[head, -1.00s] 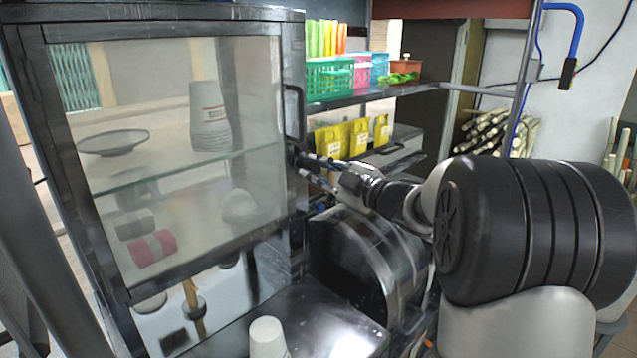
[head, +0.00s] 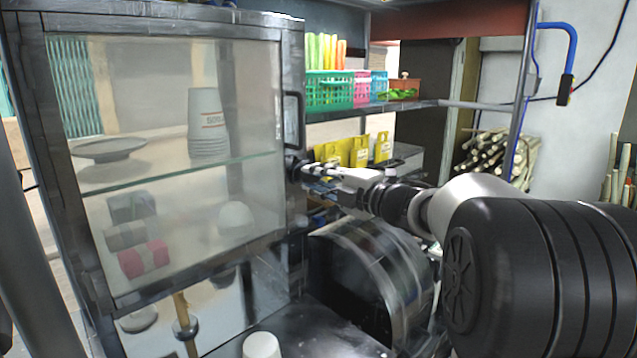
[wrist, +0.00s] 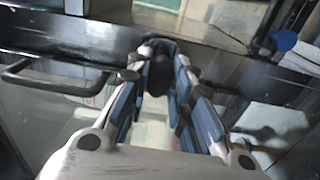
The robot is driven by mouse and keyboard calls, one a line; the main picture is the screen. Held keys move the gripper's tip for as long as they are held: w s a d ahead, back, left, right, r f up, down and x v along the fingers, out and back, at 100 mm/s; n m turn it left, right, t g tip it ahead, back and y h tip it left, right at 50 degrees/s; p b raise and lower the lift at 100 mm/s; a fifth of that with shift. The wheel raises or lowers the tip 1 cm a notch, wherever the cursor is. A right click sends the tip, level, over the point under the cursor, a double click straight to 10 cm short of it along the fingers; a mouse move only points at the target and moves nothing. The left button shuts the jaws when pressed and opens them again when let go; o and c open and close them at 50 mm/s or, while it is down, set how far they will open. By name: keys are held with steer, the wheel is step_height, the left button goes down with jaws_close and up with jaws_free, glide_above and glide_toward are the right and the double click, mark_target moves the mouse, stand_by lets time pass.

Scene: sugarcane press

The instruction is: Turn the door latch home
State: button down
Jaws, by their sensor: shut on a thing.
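The glass-fronted cabinet door (head: 255,268) fills the left of the head view and looks closed in its dark metal frame. The door latch is a small dark knob (wrist: 160,72) on the door's right-hand frame, below the black door handle (head: 290,122). My gripper (head: 302,170) reaches it from the right and is shut on it. In the wrist view the two fingertips sit on either side of the latch, and the door handle (wrist: 55,80) lies to the left. The fingers hide most of the latch, so its exact angle cannot be told.
Behind the glass are stacked cups (head: 207,125) and a plate (head: 108,149). A metal drum-shaped housing (head: 365,270) stands below my arm. A white cup (head: 262,345) stands in front.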

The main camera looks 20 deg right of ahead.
stand_by(0.5)
steer(key=c, duration=1.4)
jaws_free()
steer(key=v, duration=1.2)
